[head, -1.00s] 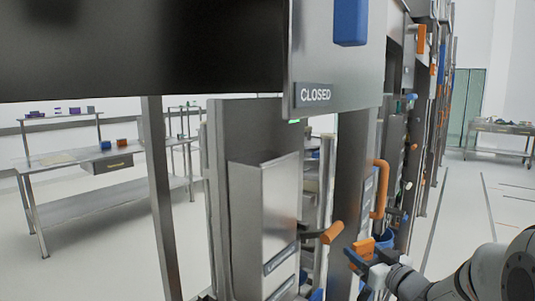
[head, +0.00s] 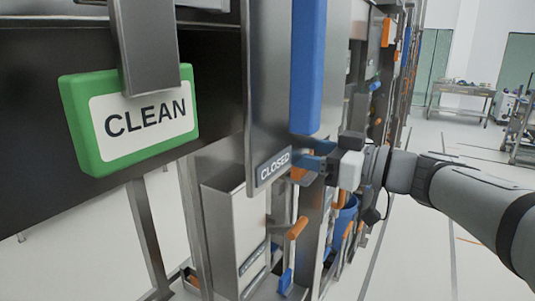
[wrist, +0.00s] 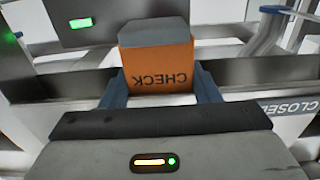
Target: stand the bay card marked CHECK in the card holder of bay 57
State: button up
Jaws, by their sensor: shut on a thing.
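My gripper (head: 305,163) is shut on the orange bay card (wrist: 157,65) marked CHECK, whose lettering reads upside down in the wrist view. Its blue fingers grip the card's two sides. A grey block (wrist: 155,32) lies along the card's far edge; I cannot tell whether it belongs to the card or to a holder. In the head view only a bit of orange shows at the fingertips, beside the CLOSED plate (head: 273,167). A green card marked CLEAN (head: 145,120) sits behind a metal tongue (head: 147,45) at left. No bay number 57 is readable.
A long blue bar (head: 308,70) stands just above my gripper. The CLOSED plate also shows at right in the wrist view (wrist: 290,108). Below are a metal box (head: 235,235), orange handles (head: 298,228) and a blue bucket (head: 345,212). Open floor lies to the right.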

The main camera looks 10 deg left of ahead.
jog(key=p+x, duration=0.2)
jog(key=x, duration=1.3)
jog(key=shift+w+a+p, duration=0.1)
jog(key=shift+w+p, duration=0.05)
jog(key=shift+p, duration=0.25)
jog(key=f, duration=0.3)
jog(key=shift+w+a, duration=0.2)
jog(key=shift+a, duration=0.2)
jog(key=shift+f, duration=0.25)
jog(key=shift+f, duration=0.15)
jog(key=o, duration=1)
